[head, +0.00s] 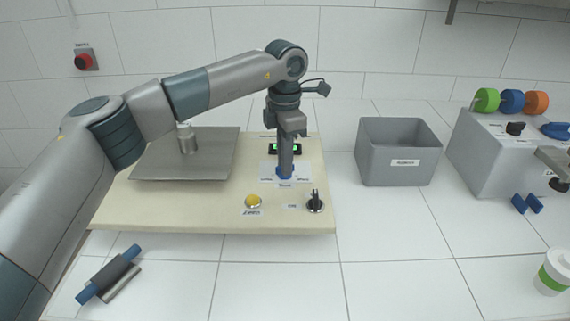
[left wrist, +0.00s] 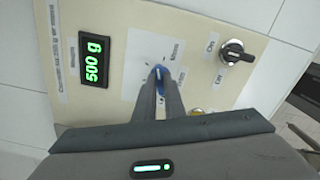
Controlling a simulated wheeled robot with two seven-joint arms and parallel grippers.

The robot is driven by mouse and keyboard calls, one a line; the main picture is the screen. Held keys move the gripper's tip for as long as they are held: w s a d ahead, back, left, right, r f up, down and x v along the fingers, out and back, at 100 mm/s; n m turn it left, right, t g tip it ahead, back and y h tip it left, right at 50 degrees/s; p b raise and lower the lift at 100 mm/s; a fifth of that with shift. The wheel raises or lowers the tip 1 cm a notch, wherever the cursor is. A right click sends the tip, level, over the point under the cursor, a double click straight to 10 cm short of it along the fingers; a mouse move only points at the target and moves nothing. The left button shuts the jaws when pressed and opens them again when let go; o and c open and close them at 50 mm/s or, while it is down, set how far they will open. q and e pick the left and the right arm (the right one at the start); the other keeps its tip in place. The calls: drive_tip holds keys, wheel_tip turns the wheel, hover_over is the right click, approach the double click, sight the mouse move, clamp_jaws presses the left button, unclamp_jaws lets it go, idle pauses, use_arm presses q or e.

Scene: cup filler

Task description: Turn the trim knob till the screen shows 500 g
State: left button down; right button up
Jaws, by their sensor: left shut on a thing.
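The trim knob (left wrist: 160,76) is blue and sits on a white label plate on the cream panel; it also shows in the head view (head: 285,174). My left gripper (head: 285,168) points straight down over it, and its fingers are shut on the knob. The screen (left wrist: 94,60) is black with green digits and reads 500 g in the left wrist view. In the head view the screen (head: 285,148) is partly hidden behind the gripper. My right gripper is not clearly in view.
A yellow button (head: 253,201) and a black On/Off switch (head: 315,202) sit on the panel near the knob. A metal plate (head: 190,155) is at left, a grey bin (head: 398,152) at right. A white and green cup (head: 553,271) stands at the lower right.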

use_arm(q)
drive_tip(key=shift+r+m, duration=0.1)
drive_tip(key=shift+m, duration=0.2)
use_arm(e)
drive_tip(key=shift+s+d, duration=0.15)
drive_tip(key=shift+d, duration=0.05)
use_arm(q)
drive_tip(key=c, duration=1.8)
unclamp_jaws()
drive_tip(key=shift+c, duration=0.2)
